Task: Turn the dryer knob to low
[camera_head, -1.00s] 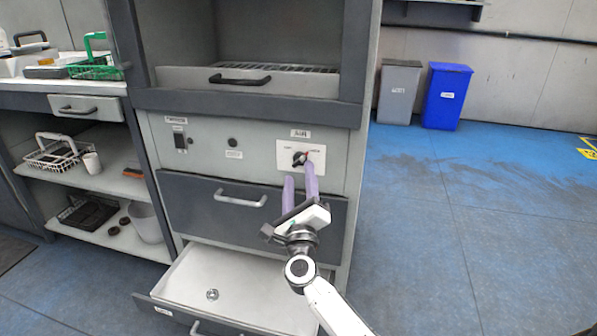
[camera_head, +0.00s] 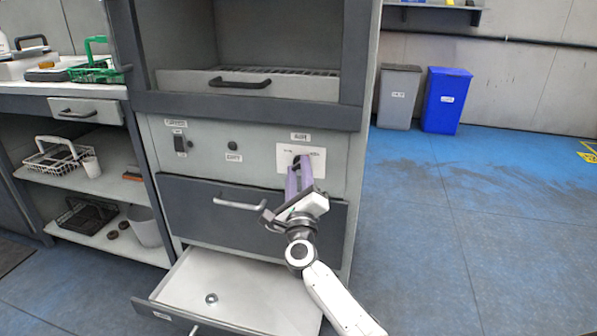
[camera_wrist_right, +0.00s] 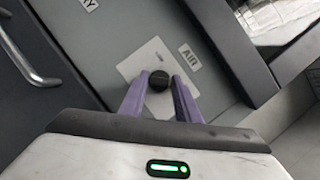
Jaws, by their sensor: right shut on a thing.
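The dryer knob is a small black round knob (camera_wrist_right: 158,80) on a white plate (camera_wrist_right: 140,58), below a label that reads AIR. In the head view the white plate (camera_head: 314,155) is on the grey panel, and the knob is mostly hidden behind my fingers. My right gripper (camera_head: 299,166) has long purple fingers reaching up to the plate. In the right wrist view the gripper (camera_wrist_right: 158,90) has one fingertip on each side of the knob and is shut on it. The pointer and the small print on the plate are too small to read. My left gripper is not in view.
An open drawer (camera_head: 180,285) with a small metal ring (camera_head: 211,298) sits below. A closed dark drawer with a silver handle (camera_head: 240,203) lies left of my right gripper. A black switch (camera_head: 180,144) is on the panel's left. The floor at right is free up to the bins.

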